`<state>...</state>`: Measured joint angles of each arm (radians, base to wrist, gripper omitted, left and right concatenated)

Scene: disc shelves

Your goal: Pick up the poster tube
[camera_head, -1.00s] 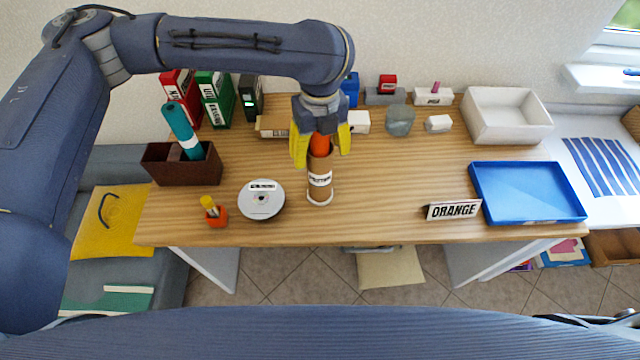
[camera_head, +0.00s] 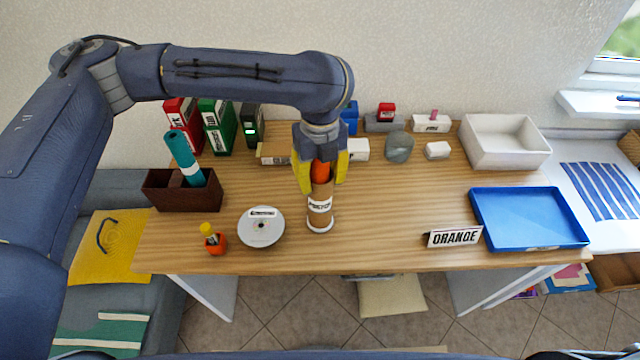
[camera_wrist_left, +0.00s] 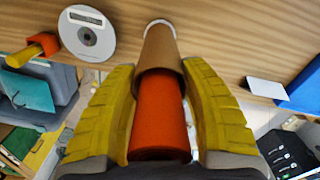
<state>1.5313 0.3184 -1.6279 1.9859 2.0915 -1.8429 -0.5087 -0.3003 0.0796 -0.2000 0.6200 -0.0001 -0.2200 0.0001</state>
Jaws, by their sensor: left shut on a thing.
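The poster tube (camera_head: 320,205) is a brown cardboard cylinder with a white label, a white lower rim and an orange upper part. It stands upright on the wooden desk, at the middle towards the front edge. My left gripper (camera_head: 321,176) comes down from above with its yellow fingers on both sides of the tube's orange top, shut on it. In the left wrist view the orange part (camera_wrist_left: 160,115) lies between the two yellow fingers, with the brown part beyond. Whether the tube's base touches the desk is hard to tell. My right gripper is not in view.
A disc stack (camera_head: 261,227) and a small orange pot (camera_head: 215,243) stand left of the tube. A brown box (camera_head: 183,196) holds a teal roll. An ORANGE sign (camera_head: 455,237) and a blue tray (camera_head: 529,244) are at right. A white bin (camera_head: 505,156) is behind.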

